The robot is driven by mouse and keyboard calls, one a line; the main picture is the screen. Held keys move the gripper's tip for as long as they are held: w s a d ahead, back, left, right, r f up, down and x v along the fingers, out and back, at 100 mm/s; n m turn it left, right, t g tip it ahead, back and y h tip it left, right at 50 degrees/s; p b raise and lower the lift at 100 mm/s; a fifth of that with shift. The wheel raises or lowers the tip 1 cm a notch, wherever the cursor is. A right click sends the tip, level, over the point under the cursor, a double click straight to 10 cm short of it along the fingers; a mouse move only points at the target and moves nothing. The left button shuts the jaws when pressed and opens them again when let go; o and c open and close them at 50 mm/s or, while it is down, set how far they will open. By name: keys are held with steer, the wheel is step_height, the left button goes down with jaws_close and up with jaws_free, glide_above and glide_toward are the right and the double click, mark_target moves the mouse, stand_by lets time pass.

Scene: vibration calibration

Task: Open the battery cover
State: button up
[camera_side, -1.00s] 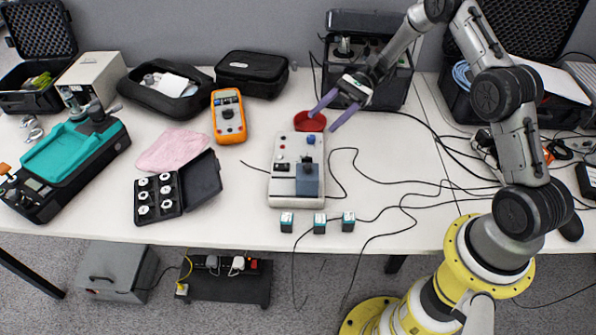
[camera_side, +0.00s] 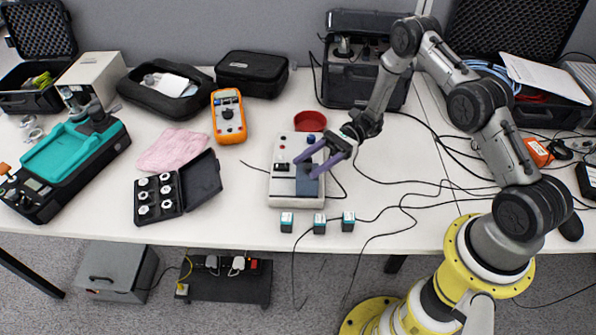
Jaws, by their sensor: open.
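A pale grey device box (camera_side: 284,198) with buttons and a dark blue-grey block, likely the battery cover (camera_side: 307,186), stands at the middle of the white table. My gripper (camera_side: 304,167) has purple fingers. It is open and reaches in from the upper right, with its fingertips over the upper part of the blue-grey block. I cannot tell whether the fingers touch it. The fingers hide part of the block and of the device's right side.
Several small batteries (camera_side: 319,223) stand in front of the device near the table edge. A red bowl (camera_side: 310,121) is behind it. An orange multimeter (camera_side: 229,116) and an open black case with white discs (camera_side: 158,198) lie to the left. Black cables cross the table at right.

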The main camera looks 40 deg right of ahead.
mark_target(304, 168)
steer(key=shift+a, duration=2.2)
jaws_close()
